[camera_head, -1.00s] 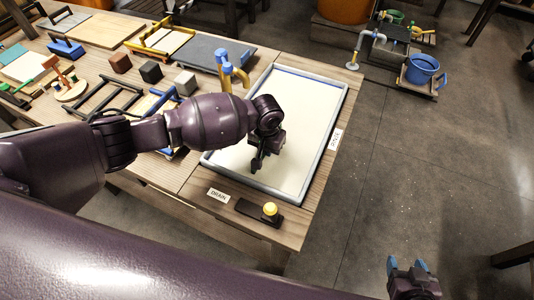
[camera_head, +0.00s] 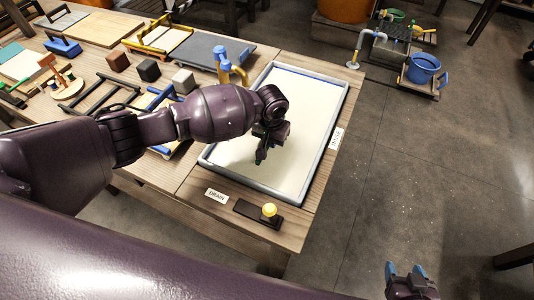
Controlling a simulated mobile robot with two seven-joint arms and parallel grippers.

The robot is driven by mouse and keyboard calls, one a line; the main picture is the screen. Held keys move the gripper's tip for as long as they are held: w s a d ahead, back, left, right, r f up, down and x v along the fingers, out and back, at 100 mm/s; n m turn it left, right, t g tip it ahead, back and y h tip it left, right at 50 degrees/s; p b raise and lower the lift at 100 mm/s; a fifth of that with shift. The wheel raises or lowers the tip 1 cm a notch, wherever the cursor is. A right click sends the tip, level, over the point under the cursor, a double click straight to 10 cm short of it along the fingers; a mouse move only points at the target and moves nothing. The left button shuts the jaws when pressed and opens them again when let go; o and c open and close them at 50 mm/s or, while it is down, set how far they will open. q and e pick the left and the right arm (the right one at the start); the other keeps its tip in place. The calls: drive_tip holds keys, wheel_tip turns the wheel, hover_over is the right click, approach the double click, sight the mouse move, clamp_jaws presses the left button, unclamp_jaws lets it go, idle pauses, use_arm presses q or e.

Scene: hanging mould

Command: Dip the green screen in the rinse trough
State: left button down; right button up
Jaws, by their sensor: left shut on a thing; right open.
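A wide shallow trough (camera_head: 334,128) with a pale grey rim and cream-coloured contents sits at the right end of the table. My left gripper (camera_head: 262,156) is over the trough, pointing down. My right gripper (camera_head: 405,271) is open and empty, low over the floor at the bottom right.
A yellow button on a black base (camera_head: 269,211) and a DRAIN label (camera_head: 216,196) lie in front of the trough. A yellow tap with a blue top (camera_head: 226,62) stands behind it. Frames and blocks (camera_head: 149,70) crowd the table's left. A blue bucket (camera_head: 423,68) stands back right.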

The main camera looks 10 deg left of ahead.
drive_tip(key=shift+r, duration=0.1)
use_arm(q)
drive_tip(key=shift+s+a+r+p, duration=0.2)
drive_tip(key=shift+s+p, duration=0.45)
drive_tip(key=shift+s, duration=0.05)
drive_tip(key=shift+s+a+p, duration=0.1)
drive_tip(key=shift+s+p, duration=0.4)
drive_tip(key=shift+s, duration=0.05)
drive_tip(key=shift+s+f, duration=0.2)
drive_tip(key=shift+s, duration=0.05)
use_arm(e)
drive_tip(key=r, duration=0.1)
drive_tip(key=w+r, duration=0.1)
drive_tip(key=r, duration=0.1)
drive_tip(key=shift+r+t, duration=0.2)
drive_tip(key=shift+t, duration=0.1)
